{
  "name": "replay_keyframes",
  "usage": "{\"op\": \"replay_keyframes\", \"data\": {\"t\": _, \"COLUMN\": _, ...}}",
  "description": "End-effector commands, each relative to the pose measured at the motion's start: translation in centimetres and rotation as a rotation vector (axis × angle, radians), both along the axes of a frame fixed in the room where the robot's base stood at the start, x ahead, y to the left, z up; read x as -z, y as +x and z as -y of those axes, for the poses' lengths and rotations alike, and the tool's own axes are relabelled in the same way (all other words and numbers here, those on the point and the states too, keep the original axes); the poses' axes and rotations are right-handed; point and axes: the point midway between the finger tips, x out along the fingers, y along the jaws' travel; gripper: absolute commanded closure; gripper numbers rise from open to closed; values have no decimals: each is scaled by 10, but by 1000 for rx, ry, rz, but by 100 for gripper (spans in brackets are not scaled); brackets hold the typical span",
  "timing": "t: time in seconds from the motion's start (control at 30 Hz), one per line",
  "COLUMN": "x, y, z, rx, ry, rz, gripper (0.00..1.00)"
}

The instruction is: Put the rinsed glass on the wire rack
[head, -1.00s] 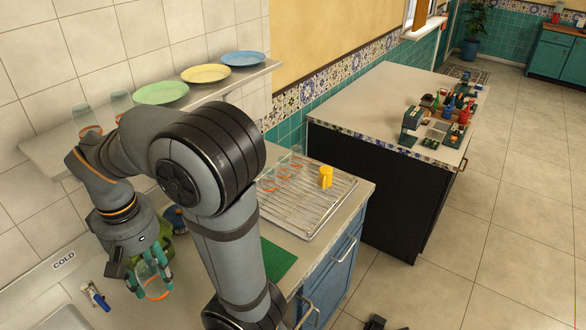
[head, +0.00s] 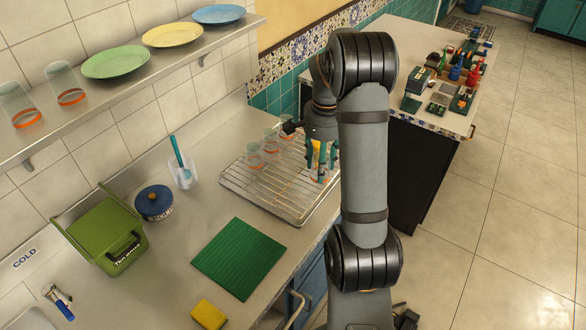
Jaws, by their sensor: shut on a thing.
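My gripper (head: 322,162), with teal fingers, is shut on a clear glass with an orange band (head: 319,179). The glass is over the right part of the wire rack (head: 262,199), near its right edge. The fingers and arm hide part of it, and I cannot tell whether its bottom touches the wires. Several similar glasses, among them a front one (head: 255,157), stand in a row along the rack's back left side.
The front and left wires of the rack are bare. A green mat (head: 240,258), yellow sponge (head: 209,314), blue-lidded tin (head: 154,203), green box (head: 104,233) and a clear cup with a teal-handled brush (head: 182,172) are on the counter. A shelf with plates (head: 116,61) hangs above.

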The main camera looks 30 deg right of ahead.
Motion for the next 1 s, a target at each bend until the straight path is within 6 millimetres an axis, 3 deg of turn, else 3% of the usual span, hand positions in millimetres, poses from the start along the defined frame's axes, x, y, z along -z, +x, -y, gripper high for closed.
{"op": "replay_keyframes", "data": {"t": 0.2, "x": 27, "y": 50, "z": -22, "rx": -6, "ry": 2, "rz": -3, "gripper": 83}}
{"op": "replay_keyframes", "data": {"t": 0.4, "x": 47, "y": 78, "z": -33, "rx": -5, "ry": 0, "rz": -1, "gripper": 83}}
{"op": "replay_keyframes", "data": {"t": 0.57, "x": 56, "y": 83, "z": -36, "rx": -5, "ry": 0, "rz": -1, "gripper": 83}}
{"op": "replay_keyframes", "data": {"t": 0.8, "x": 87, "y": 83, "z": -36, "rx": -4, "ry": 1, "rz": -3, "gripper": 83}}
{"op": "replay_keyframes", "data": {"t": 1.0, "x": 93, "y": 83, "z": -36, "rx": -4, "ry": 0, "rz": 1, "gripper": 83}}
